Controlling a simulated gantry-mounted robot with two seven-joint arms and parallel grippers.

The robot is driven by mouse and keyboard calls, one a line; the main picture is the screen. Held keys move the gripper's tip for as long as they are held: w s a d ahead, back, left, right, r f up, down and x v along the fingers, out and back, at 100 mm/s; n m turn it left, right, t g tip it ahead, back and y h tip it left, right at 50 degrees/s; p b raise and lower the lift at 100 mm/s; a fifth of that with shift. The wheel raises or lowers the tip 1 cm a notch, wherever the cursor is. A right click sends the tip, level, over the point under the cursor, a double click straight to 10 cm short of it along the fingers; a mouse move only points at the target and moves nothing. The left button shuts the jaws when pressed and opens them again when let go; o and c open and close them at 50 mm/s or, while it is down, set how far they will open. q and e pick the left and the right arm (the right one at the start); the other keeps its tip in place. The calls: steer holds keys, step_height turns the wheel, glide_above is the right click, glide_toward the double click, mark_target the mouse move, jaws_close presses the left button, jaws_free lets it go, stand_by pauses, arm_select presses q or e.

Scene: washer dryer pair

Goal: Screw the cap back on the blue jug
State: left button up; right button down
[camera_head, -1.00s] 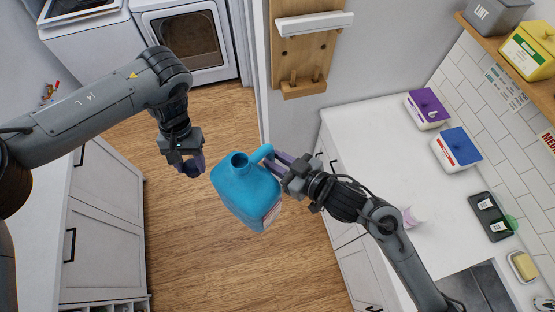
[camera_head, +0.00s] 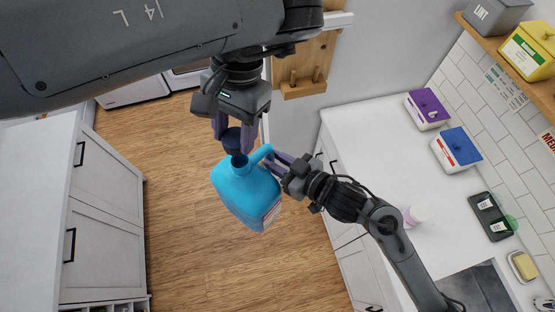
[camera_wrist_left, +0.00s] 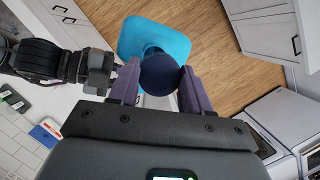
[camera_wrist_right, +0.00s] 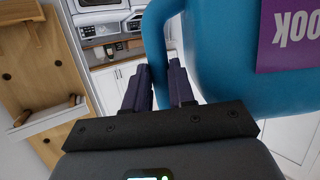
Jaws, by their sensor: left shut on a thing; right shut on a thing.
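The blue jug (camera_head: 246,193) hangs in the air above the wooden floor, roughly upright with a slight tilt. My right gripper (camera_head: 274,163) is shut on its handle, which also shows between the fingers in the right wrist view (camera_wrist_right: 155,60). My left gripper (camera_head: 234,138) is shut on a dark navy cap (camera_head: 233,141) and holds it right above the jug's mouth. In the left wrist view the cap (camera_wrist_left: 160,75) sits between the fingers in front of the jug's neck. I cannot tell whether the cap touches the neck; the mouth is mostly hidden.
A white counter (camera_head: 400,165) on the right holds a purple-lidded box (camera_head: 426,108), a blue-lidded box (camera_head: 456,149) and a dark tray (camera_head: 490,216). White cabinets (camera_head: 103,220) stand on the left. A wooden wall rack (camera_head: 303,70) is behind the jug. The floor between is clear.

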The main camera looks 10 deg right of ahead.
mark_target(238, 152)
arm_select(q)
steer(key=shift+s+d+r, duration=0.1)
steer(key=shift+s+r, duration=0.2)
steer(key=shift+s, duration=0.15)
steer(key=shift+f, duration=0.1)
steer(key=shift+f, duration=1.9)
steer(key=shift+f, duration=0.8)
steer(key=shift+s+f, duration=0.1)
steer(key=shift+f, duration=0.45)
